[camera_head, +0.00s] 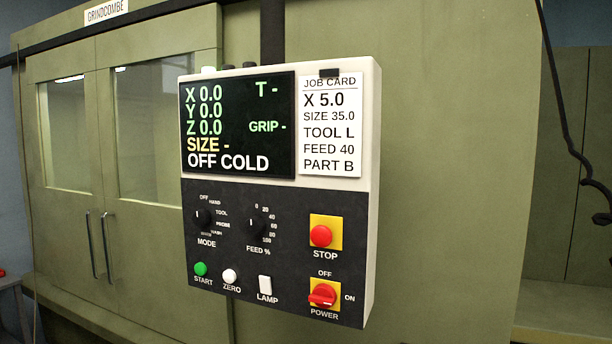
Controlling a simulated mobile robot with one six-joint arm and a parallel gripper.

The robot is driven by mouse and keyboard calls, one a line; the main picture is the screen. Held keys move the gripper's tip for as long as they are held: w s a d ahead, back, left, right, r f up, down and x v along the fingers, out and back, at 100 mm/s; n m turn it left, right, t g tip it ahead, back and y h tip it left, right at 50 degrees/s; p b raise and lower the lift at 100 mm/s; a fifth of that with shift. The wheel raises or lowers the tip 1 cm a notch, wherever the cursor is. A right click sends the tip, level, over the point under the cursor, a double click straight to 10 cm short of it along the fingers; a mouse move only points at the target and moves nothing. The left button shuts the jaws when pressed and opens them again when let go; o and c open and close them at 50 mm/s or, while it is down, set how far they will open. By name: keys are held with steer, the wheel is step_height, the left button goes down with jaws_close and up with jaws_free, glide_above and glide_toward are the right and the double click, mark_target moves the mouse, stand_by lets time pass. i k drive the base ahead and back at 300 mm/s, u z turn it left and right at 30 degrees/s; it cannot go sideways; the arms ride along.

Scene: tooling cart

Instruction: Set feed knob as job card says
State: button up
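The feed knob (255,223) is a small black dial in the middle of the control panel (226,278), above the label FEED %. Its scale runs from 0 at the top through 20, 40, 60 and 80 to 100 down its right side. A small white mark shows on the knob, towards its upper left; its exact setting is too small to tell. The job card (333,126) is white, at the panel's upper right, and reads X 5.0, SIZE 35.0, TOOL L, FEED 40, PART B. My gripper is not in view.
The screen (238,125) reads X, Y, Z 0.0 and OFF COLD. The mode knob (203,219) is left of the feed knob. Stop button (321,236), power switch (323,295), start (201,269), zero (229,276) and lamp (265,284) surround it. Green machine doors (85,215) stand behind.

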mark_target(254, 226)
steer(key=z, duration=5.55)
steer(key=i, duration=0.1)
steer(key=z, duration=3.25)
steer(key=i, duration=0.45)
steer(key=z, duration=2.1)
